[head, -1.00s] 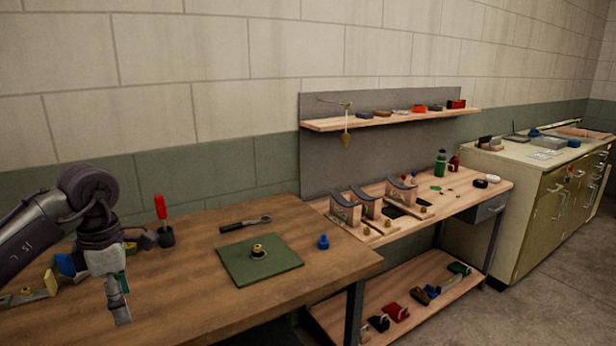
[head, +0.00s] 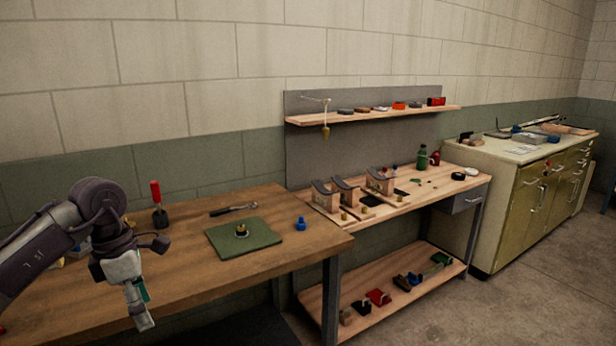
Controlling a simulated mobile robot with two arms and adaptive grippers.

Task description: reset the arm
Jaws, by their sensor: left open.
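My left arm comes in from the left edge of the head view. My left gripper (head: 138,300) hangs pointing down at the front edge of the wooden table (head: 190,270). It is open, and I see nothing between its fingers. It is apart from the objects on the table. My right arm and right gripper are not in view.
On the table are a green mat (head: 265,243) with a small brass-and-dark part (head: 242,231), a blue piece (head: 300,223), a wrench (head: 233,209) and a red-handled tool (head: 156,195). A workbench (head: 415,193) with curved-top blocks and a cabinet (head: 520,200) stand to the right.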

